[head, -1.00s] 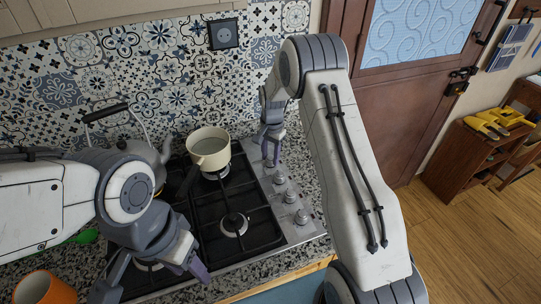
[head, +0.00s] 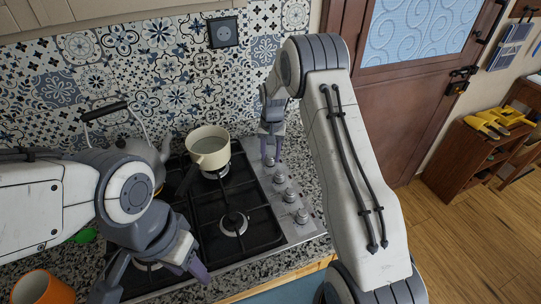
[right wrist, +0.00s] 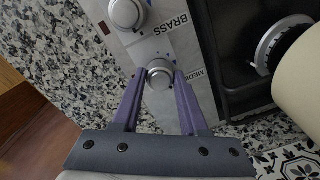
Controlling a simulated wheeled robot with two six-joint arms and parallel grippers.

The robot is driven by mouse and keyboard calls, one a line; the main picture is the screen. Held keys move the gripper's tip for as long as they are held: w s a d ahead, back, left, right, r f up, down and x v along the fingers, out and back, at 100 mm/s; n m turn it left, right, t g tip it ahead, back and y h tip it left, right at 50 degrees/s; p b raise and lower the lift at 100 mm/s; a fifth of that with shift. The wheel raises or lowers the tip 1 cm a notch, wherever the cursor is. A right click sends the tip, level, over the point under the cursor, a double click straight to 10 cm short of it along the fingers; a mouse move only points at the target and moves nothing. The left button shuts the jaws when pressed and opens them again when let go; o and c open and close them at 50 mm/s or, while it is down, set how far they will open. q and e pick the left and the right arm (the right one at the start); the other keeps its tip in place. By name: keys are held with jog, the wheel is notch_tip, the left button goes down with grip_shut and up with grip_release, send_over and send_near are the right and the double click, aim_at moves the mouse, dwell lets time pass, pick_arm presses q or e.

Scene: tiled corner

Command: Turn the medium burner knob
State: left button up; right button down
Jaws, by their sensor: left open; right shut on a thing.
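The gas hob (head: 262,236) has a row of silver knobs down its right side. My right gripper (head: 271,150) is at the farthest knob. In the right wrist view its purple fingers (right wrist: 158,88) are shut on a round silver knob (right wrist: 158,73) with a partly covered label starting "MEDI". I take this as the medium burner knob; its pointer mark is not clear. Another knob (right wrist: 126,13) near the word "BRASS" is free. My left gripper (head: 152,282) is open and empty over the hob's front left.
A cream saucepan (head: 209,146) stands on the back right burner, and a kettle (head: 150,152) stands behind my left arm. An orange mug (head: 42,289) is at the front left. Other knobs (head: 290,195) stand close in front of the held one.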

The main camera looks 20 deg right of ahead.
jog(key=n, duration=0.5)
jog(key=shift+w+n, duration=0.1)
jog(key=shift+n, duration=0.2)
dwell(0.4)
jog(key=shift+c, duration=2.2)
grip_release()
